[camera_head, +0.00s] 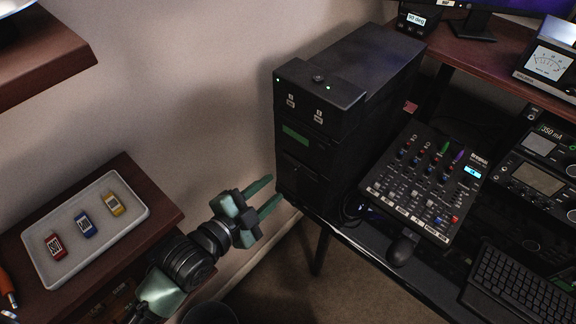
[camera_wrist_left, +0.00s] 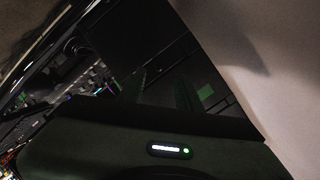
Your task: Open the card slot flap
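A black tower cabinet (camera_head: 345,85) stands on the dark desk, with a green label (camera_head: 295,136) on its front. Below the label is a dark panel (camera_head: 300,172) with a small mark; I cannot tell for certain which panel is the card slot flap, and none stands visibly open. My left gripper (camera_head: 275,191) is open and empty, its fingers pointing at the lower front of the tower. Whether the tips touch it is unclear. In the wrist view the fingers are dark against the tower. My right gripper is not in view.
A white tray (camera_head: 37,262) on a wooden surface at left holds a red, a blue and a yellow card-like piece. Right of the tower are a mixer (camera_head: 425,185), a mouse (camera_head: 402,249) and a keyboard (camera_head: 520,288). A wall runs close behind my left gripper.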

